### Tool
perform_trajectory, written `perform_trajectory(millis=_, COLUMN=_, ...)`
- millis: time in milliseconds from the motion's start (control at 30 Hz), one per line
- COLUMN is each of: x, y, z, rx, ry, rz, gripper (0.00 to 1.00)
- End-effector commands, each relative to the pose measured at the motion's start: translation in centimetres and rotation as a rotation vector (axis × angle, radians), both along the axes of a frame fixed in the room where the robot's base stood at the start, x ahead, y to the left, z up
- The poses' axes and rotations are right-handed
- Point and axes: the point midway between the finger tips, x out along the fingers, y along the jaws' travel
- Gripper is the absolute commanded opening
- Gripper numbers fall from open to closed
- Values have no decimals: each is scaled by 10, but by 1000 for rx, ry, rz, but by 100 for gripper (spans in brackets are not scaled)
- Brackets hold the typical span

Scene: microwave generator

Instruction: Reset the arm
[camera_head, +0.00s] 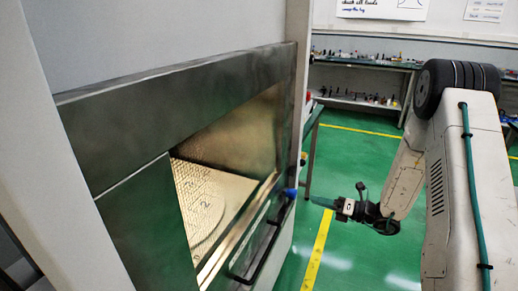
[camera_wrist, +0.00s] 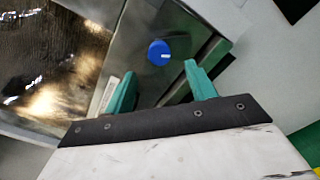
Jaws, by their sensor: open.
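My gripper (camera_wrist: 160,90) is open, with its two green fingers apart and nothing between them. Beyond the fingers in the wrist view is a blue knob (camera_wrist: 159,53) on the metal front of the microwave generator. In the head view my gripper (camera_head: 322,202) is to the right of the machine, its fingers pointing left toward the blue knob (camera_head: 290,193). I cannot tell from these views how far the fingertips are from the knob. A dark handle (camera_head: 265,250) runs along the lower front.
A workbench with shelves (camera_head: 362,62) holding small items stands along the back wall. A table edge (camera_head: 312,140) is just behind the machine's right side. The green floor (camera_head: 345,150) with yellow lines is clear around my arm.

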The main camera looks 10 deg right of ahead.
Motion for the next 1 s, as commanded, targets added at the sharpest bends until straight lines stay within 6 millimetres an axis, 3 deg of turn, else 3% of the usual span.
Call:
perform_trajectory(millis=133, x=-5, y=3, z=-4, rx=-62, ry=-52, rz=26, gripper=56)
perform_trajectory(millis=267, x=-38, y=22, z=-14, rx=-173, ry=-125, rz=176, gripper=56)
perform_trajectory(millis=667, x=-145, y=73, z=59, rx=-572, ry=-599, rz=809, gripper=56)
perform_trajectory(millis=1000, x=-235, y=77, z=123, rx=-893, ry=-1072, rz=1411, gripper=56)
